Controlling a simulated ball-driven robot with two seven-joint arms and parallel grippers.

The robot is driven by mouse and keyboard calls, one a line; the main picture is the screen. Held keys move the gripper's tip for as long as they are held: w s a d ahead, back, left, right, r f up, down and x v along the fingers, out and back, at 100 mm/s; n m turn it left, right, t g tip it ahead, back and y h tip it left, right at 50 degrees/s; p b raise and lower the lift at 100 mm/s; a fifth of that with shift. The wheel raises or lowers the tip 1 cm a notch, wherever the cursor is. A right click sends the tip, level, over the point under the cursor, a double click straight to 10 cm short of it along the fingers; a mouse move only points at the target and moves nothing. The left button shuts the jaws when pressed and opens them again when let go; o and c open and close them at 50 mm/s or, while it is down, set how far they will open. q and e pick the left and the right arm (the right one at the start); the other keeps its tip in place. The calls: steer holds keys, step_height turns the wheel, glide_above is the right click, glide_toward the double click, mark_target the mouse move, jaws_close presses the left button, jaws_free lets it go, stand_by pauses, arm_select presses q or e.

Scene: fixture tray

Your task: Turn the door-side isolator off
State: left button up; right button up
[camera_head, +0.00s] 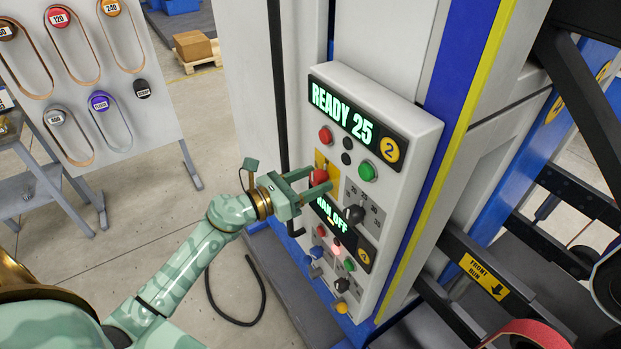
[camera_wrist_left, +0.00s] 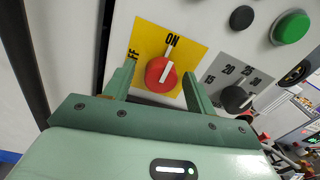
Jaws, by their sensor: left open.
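The isolator, a red rotary knob (camera_head: 318,177) on a yellow plate (camera_wrist_left: 196,50), sits on the white control panel (camera_head: 418,124). In the left wrist view the red knob (camera_wrist_left: 159,71) has a white pointer line aimed up toward the ON mark; the OFF label at the plate's left is partly hidden. My left gripper (camera_head: 316,181) is open, with one finger on each side of the knob. In the left wrist view the fingers (camera_wrist_left: 157,84) flank the knob; gaps seem to remain, and contact cannot be told. My right gripper is not in view.
A black selector (camera_head: 354,214) with a numbered scale sits right of the knob. Above are a READY 25 display (camera_head: 342,112), a red button (camera_head: 325,134) and a green button (camera_head: 367,171). More controls sit below. A belt rack (camera_head: 110,90) stands left.

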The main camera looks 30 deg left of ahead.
arm_select(q)
steer(key=c, duration=1)
